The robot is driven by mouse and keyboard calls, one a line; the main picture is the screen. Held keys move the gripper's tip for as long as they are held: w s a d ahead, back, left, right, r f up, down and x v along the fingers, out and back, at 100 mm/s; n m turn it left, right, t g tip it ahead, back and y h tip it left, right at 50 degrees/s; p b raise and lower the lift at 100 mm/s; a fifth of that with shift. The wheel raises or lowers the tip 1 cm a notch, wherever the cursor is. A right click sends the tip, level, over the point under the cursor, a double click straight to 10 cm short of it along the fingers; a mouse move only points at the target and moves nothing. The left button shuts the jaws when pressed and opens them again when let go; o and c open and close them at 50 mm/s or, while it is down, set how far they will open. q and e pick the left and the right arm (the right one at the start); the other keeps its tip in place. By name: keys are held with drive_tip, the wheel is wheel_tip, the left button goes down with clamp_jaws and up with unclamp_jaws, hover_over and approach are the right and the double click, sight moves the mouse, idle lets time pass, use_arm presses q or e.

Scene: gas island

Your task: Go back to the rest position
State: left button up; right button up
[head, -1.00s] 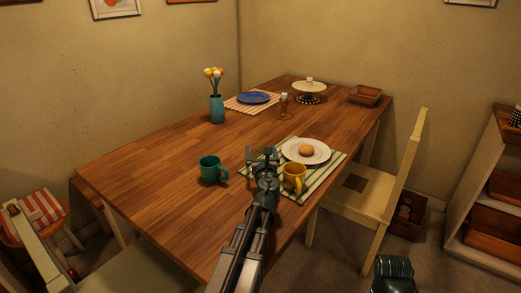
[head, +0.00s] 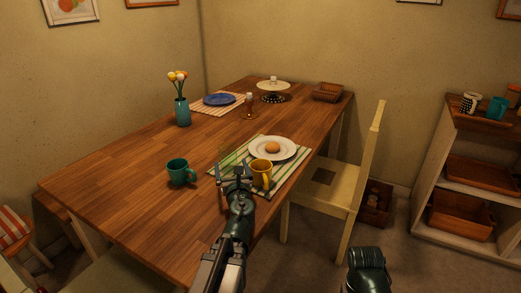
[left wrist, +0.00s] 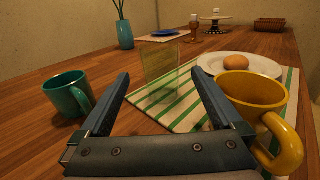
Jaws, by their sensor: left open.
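My left gripper (head: 236,172) is open and empty above the near part of the wooden table (head: 130,185). In the left wrist view its two fingers (left wrist: 158,100) stand apart with nothing held between them. A clear glass (left wrist: 161,60) stands just beyond the fingers on the green-striped placemat (left wrist: 160,98); it shows only faintly in the head view. A yellow mug (head: 262,173) stands to the right of the gripper, close to it. A green mug (head: 180,172) stands to its left. Part of my right arm shows at the bottom, but its gripper does not.
A white plate (head: 273,149) with a round brown bun (head: 272,147) lies on the placemat. A teal vase (head: 182,112), a blue plate (head: 219,99), a cake stand (head: 273,88) and a basket (head: 328,92) stand farther back. A chair (head: 335,175) and a shelf (head: 470,180) are at the right.

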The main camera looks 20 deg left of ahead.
use_arm(q)
drive_tip(key=s+d+r+n+g+h+p, duration=0.1)
drive_tip(key=s+d+n+g+h+p, duration=0.2)
drive_tip(key=s+d+n+g+p, duration=0.2)
drive_tip(key=s+d+r+n+g+h+p, duration=0.1)
drive_tip(key=s+d+n+g+h+p, duration=0.2)
drive_tip(key=s+d+n+p, duration=0.5)
drive_tip(key=s+d+r+n+g+h+p, duration=0.1)
drive_tip(key=s+d+n+g+h+p, duration=0.2)
drive_tip(key=d, duration=1.8)
drive_tip(key=s+n+g+p, duration=0.3)
drive_tip(key=s+n+p, duration=0.1)
drive_tip(key=n+p, duration=0.4)
drive_tip(key=shift+d+r+n+g+h+p, duration=0.15)
drive_tip(key=shift+r+n+g+h+p, duration=0.2)
drive_tip(key=shift+p, duration=0.35)
